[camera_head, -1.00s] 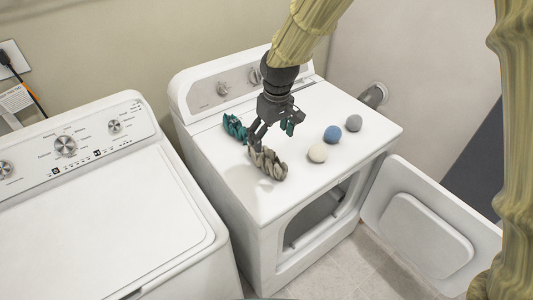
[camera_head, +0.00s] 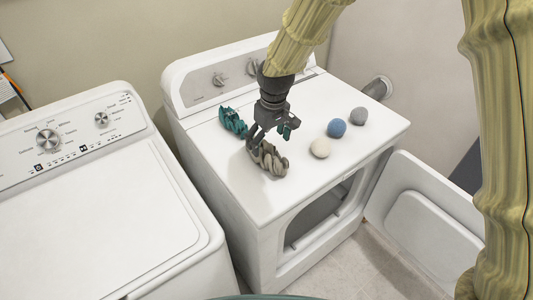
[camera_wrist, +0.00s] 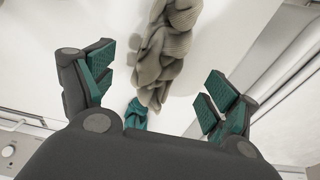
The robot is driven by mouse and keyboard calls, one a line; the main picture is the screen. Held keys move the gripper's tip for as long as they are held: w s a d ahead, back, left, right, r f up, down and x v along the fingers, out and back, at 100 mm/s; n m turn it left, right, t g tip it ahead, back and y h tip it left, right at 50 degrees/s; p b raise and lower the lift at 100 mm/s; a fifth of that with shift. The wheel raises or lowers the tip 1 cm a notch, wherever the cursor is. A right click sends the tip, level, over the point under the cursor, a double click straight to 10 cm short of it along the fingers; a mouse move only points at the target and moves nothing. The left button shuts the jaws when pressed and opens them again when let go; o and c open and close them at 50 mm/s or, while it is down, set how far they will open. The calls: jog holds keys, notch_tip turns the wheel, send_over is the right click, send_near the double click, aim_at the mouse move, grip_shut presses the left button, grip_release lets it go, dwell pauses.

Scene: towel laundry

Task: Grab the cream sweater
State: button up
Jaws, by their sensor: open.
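The cream sweater (camera_head: 270,159) lies bunched up on top of the dryer (camera_head: 220,170), near its front left part. In the wrist view the sweater (camera_wrist: 163,55) is a beige-grey ribbed bundle beyond and between the fingers. My gripper (camera_head: 270,133) is open and empty, just above and behind the sweater's back end. Its two fingers with teal pads stand well apart in the wrist view (camera_wrist: 155,90). I cannot tell whether a finger touches the sweater.
A crumpled teal cloth (camera_head: 232,121) lies behind and left of the sweater. A cream ball (camera_head: 320,148), a blue ball (camera_head: 337,128) and a grey ball (camera_head: 358,116) sit to the right. The dryer door (camera_head: 425,220) hangs open. A washer (camera_head: 110,220) stands at left.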

jog(key=shift+w+a+f+p, duration=0.15)
jog(key=shift+f+p, duration=0.35)
jog(key=shift+f, duration=0.75)
jog(key=shift+w+a+f+p, duration=0.1)
jog(key=shift+w+f+p, duration=0.25)
jog(key=shift+f, duration=0.9)
jog(key=shift+w+a+f+p, duration=0.1)
jog(key=shift+f+p, duration=0.5)
jog(key=shift+f, duration=0.65)
jog(key=c, duration=1.5)
jog(key=shift+r, duration=0.1)
